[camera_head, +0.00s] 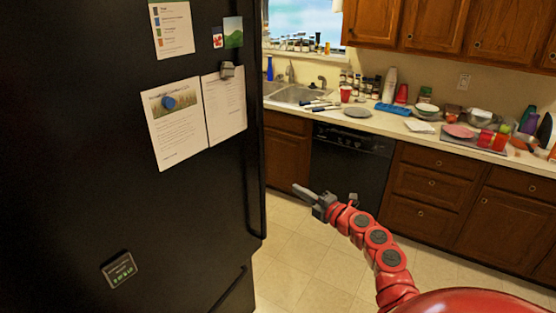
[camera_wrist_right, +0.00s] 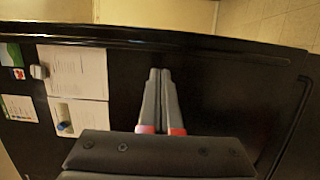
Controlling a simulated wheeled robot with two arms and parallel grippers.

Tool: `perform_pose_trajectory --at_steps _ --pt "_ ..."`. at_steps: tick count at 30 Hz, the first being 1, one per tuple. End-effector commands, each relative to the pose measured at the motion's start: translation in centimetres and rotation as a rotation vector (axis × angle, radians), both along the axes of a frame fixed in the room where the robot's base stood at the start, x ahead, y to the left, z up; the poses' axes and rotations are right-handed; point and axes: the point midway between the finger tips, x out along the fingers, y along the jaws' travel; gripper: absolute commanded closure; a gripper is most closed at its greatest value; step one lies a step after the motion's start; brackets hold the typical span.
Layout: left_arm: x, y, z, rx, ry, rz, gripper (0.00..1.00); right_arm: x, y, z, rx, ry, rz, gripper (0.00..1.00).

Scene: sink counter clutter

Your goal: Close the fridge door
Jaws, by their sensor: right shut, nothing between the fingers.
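The black fridge door (camera_head: 85,215) fills the left of the head view, its front facing me and its handle edge on the right. I cannot tell from the front how far it stands open. In the right wrist view, the fridge door (camera_wrist_right: 225,95) spans the picture, with its long edge across the top. My right gripper (camera_head: 297,188) is shut and empty, to the right of the door's handle edge in the head view. In the wrist view, its closed fingers (camera_wrist_right: 159,72) point toward the door's edge. Contact cannot be told. My left gripper is out of view.
Papers (camera_head: 178,125) and magnets are on the door. Beyond are a dishwasher (camera_head: 348,170), wooden cabinets (camera_head: 425,185) and a counter (camera_head: 385,124) crowded with dishes, cups and bottles. The tiled floor (camera_head: 300,255) between fridge and cabinets is clear apart from my arm.

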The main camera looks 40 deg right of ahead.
Motion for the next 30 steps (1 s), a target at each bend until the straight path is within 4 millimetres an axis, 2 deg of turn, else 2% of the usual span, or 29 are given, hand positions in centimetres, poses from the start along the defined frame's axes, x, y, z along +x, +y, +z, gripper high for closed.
perform_pose_trajectory --at_steps 5,15,21,30 --pt "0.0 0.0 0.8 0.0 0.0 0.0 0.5 1.5 0.5 0.4 0.003 -0.001 0.005 1.0" --pt "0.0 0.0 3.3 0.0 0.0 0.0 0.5 7.5 1.0 0.4 0.008 0.0 0.002 1.0" --pt "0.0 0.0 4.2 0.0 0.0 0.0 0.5 10.5 1.3 0.4 0.007 -0.002 0.002 1.0" --pt "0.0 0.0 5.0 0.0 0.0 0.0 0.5 13.2 1.5 -0.1 0.006 0.003 -0.001 1.0"
